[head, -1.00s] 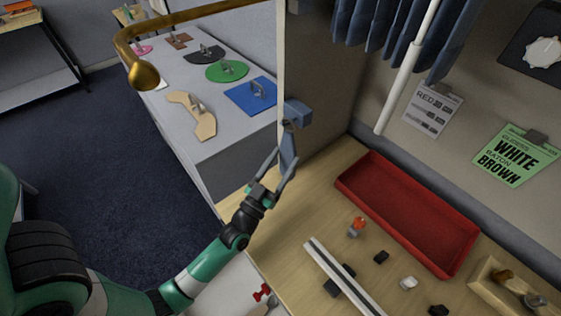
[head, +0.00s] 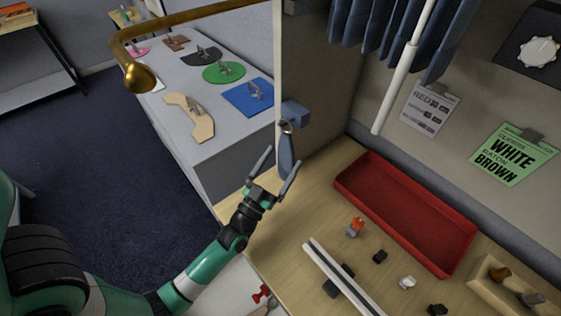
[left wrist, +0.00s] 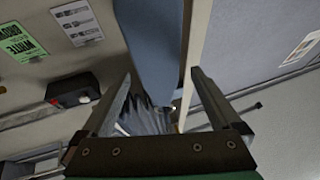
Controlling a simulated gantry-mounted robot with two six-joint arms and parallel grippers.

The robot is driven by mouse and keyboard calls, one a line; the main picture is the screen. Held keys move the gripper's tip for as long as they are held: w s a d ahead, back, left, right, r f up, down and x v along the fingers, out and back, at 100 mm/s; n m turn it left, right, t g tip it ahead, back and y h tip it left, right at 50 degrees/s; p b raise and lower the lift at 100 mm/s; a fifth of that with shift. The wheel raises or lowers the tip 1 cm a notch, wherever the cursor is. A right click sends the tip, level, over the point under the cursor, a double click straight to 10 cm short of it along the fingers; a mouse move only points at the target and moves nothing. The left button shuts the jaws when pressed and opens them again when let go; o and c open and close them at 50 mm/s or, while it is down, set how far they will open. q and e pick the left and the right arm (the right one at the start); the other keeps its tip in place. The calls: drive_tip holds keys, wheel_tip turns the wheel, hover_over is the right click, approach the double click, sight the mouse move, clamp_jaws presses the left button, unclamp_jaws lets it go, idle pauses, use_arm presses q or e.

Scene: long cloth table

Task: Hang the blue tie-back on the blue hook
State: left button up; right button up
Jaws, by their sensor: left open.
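The blue tie-back (head: 287,154) hangs down from the blue hook (head: 295,113) on the edge of the upright panel. A small ring shows at its top, at the hook. My left gripper (head: 279,172) is open just below and in front of the tie-back's lower part, its fingers spread to either side. In the left wrist view the tie-back (left wrist: 155,45) is a broad blue strip beyond the open fingers (left wrist: 163,78), with a gap on both sides. The hook cannot be made out there. My right gripper is not in view.
A red tray (head: 405,215) lies on the wooden table, with several small parts and a white rail (head: 340,276) in front. A pleated blue curtain (head: 385,35) and white rod (head: 405,75) hang at the back. A brass rod (head: 190,17) crosses at upper left.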

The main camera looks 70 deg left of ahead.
use_arm(q)
drive_tip(key=v, duration=0.7)
drive_tip(key=shift+s, duration=0.2)
drive_tip(key=shift+d, duration=0.1)
